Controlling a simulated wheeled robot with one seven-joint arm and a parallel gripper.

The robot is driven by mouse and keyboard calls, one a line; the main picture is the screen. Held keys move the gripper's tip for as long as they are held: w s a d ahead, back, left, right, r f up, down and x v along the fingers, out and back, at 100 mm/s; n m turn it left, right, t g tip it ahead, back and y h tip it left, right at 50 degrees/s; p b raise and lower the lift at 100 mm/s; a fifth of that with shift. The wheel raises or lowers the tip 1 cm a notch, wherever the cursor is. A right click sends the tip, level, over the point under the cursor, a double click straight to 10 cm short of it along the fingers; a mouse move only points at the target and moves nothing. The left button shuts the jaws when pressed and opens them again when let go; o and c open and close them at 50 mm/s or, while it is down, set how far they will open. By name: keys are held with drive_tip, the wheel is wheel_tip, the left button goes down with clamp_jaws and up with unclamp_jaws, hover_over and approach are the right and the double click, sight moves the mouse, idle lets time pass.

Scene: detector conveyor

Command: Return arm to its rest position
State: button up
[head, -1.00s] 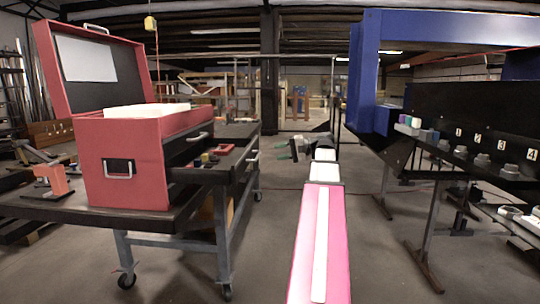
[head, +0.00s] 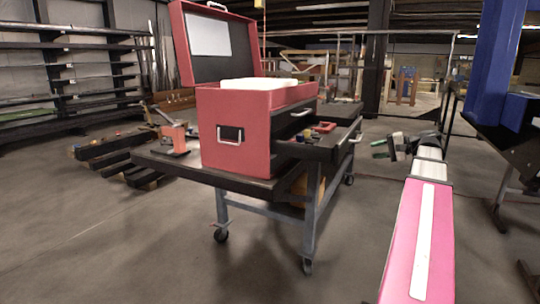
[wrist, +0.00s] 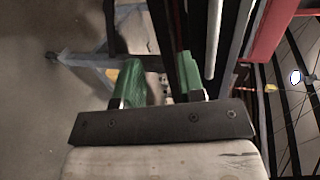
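My arm, with a pink and white link, reaches forward at the right of the head view. My gripper (head: 381,149) is at its far end, with green fingers, to the right of the open drawer and apart from it. In the wrist view the two green fingers of my gripper (wrist: 165,84) stand apart with a gap between them. I see nothing held there.
A red toolbox (head: 235,128) with its lid up and a drawer (head: 318,146) pulled out stands on a dark wheeled cart (head: 240,182). A blue frame (head: 495,65) stands at the right. Floor at the left front is clear.

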drive_tip(key=a+f+g+h, duration=0.2)
drive_tip(key=a+f, duration=0.5)
drive_tip(key=f, duration=0.4)
drive_tip(key=a+f+g+h, duration=0.2)
drive_tip(key=a+f, duration=0.5)
drive_tip(key=f, duration=0.4)
drive_tip(key=s+a+f+n+g+h, duration=0.1)
drive_tip(key=s+a+f+n+h, duration=0.2)
drive_tip(key=f, duration=0.7)
drive_tip(key=s+a+f+n+g+h, duration=0.2)
drive_tip(key=s+a+f+h, duration=0.3)
drive_tip(key=s+a+f, duration=0.3)
wheel_tip(320, 180, down, 3)
drive_tip(key=shift+s+a+n, duration=0.15)
drive_tip(key=shift+a+n, duration=0.05)
drive_tip(key=shift+n, duration=0.5)
